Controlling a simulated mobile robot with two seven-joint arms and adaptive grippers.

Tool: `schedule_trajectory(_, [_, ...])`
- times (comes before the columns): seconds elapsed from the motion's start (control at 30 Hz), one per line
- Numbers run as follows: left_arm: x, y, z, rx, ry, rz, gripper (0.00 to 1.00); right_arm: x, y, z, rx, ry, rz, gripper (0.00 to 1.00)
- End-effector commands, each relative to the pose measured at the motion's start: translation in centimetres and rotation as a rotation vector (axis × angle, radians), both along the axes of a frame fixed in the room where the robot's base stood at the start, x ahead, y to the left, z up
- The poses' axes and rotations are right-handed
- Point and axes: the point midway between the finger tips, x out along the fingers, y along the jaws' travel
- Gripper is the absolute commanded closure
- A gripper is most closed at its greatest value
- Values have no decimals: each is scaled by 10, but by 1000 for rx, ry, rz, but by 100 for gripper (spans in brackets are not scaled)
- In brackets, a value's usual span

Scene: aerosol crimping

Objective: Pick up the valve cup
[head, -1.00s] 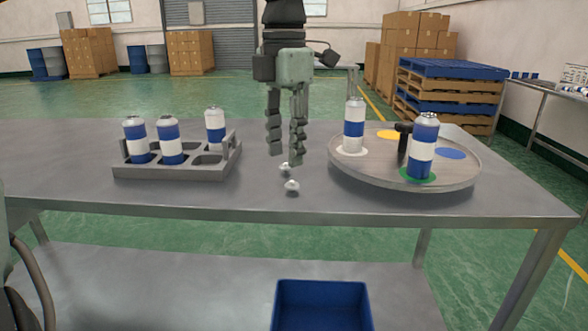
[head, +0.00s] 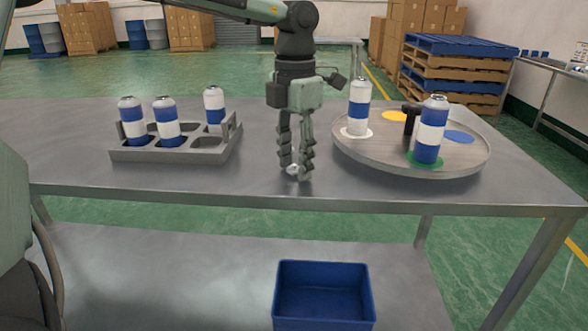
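A small whitish valve cup (head: 293,170) is on the steel table at the fingertips of my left gripper (head: 296,172). The gripper points straight down, with its fingers close around or just beside the cup. I cannot tell whether the fingers press on it. A second small cup, seen earlier just behind the first, does not show now; the fingers probably cover it. My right gripper is not in view.
A grey rack (head: 165,154) with several blue-and-white cans stands to the left. A round turntable (head: 385,150) with two cans, coloured spots and a dark post stands close to the right. A blue bin (head: 323,296) sits below, in front. The table between rack and gripper is clear.

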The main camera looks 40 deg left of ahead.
Motion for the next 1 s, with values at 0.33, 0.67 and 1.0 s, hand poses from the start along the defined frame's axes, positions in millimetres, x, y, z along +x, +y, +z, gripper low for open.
schedule_trajectory(0.33, [0,0,0,0,0,0,85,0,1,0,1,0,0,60])
schedule_trajectory(0.67, [0,0,1,1,-1,0,86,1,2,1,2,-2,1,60])
schedule_trajectory(1.0, [1,0,49,2,-6,1,86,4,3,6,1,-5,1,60])
